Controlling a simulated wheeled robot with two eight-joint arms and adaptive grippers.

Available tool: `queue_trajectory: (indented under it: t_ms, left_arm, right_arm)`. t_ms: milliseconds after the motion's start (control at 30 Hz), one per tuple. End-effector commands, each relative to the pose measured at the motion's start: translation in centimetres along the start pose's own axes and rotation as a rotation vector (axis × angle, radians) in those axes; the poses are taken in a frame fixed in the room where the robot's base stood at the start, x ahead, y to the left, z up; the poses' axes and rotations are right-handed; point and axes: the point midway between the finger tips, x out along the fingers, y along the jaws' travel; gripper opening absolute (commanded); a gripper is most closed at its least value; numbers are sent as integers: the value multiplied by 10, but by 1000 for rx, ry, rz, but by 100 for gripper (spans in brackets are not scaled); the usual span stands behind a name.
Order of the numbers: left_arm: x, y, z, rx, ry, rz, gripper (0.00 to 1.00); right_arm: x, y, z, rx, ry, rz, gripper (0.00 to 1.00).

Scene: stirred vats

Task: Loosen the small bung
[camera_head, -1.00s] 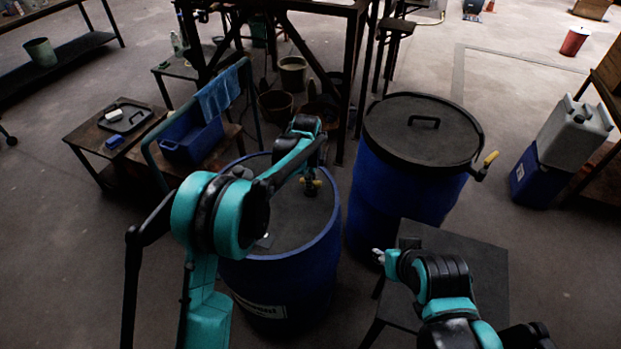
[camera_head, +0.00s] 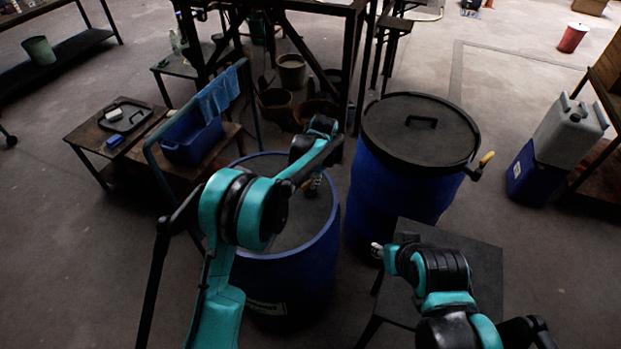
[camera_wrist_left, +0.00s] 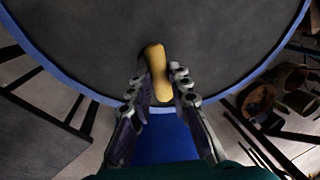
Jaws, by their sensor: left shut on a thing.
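The small bung, a yellow elongated piece (camera_wrist_left: 157,62), shows in the left wrist view over the dark grey top of the near blue drum (camera_head: 290,272). My left gripper (camera_wrist_left: 161,76) has its two fingers on either side of the bung and is shut on it. In the head view the left gripper (camera_head: 314,187) points down over the drum top, and the bung cannot be made out there. My right gripper (camera_head: 376,250) is small in the head view, above a dark stool; its jaws are too small to judge.
A second blue drum (camera_head: 372,200) with a black handled lid and yellow-handled tap stands right of the near drum. A dark stool (camera_head: 470,275) stands in front of it. A blue crate (camera_head: 192,141) and a teal rail are at left.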

Motion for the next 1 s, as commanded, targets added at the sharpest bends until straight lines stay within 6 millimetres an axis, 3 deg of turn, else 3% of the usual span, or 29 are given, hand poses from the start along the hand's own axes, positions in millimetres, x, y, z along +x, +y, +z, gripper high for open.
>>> queue_trajectory:
  t_ms: [500, 1000]
  left_arm:
    - [0, -1, -2, -382, -76, 0, 0]
    - [0, 0, -2, -486, -97, 0, 0]
  right_arm:
    - [-8, 0, -6, 0, 0, 0, 40]
    - [-9, 0, -7, 0, 0, 0, 40]
